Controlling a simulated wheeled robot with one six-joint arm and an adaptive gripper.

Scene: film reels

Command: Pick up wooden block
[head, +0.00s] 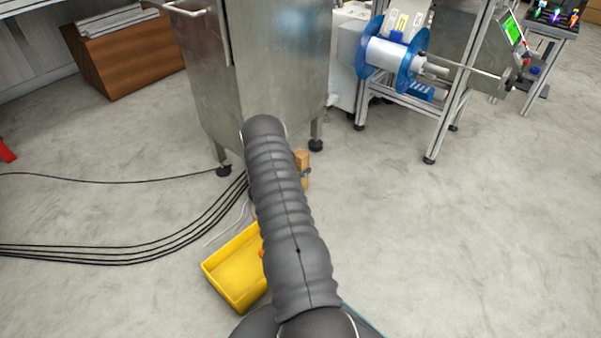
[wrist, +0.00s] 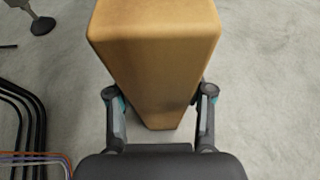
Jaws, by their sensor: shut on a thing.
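A tan wooden block (wrist: 153,50) stands large in the middle of the wrist view, its long side running away from the camera. My gripper (wrist: 160,100) has one finger on each side of it and is shut on it. In the head view the block (head: 302,160) shows only in part, just right of my dark ribbed arm, which hides the rest of it and most of my gripper. I cannot tell whether the block touches the floor.
A yellow bin (head: 232,262) lies left of my arm. Black cables (head: 120,257) run over the floor at left. A steel cabinet (head: 280,70) stands behind my arm. A blue film reel (head: 392,52) sits on a metal frame at back right. The floor at right is clear.

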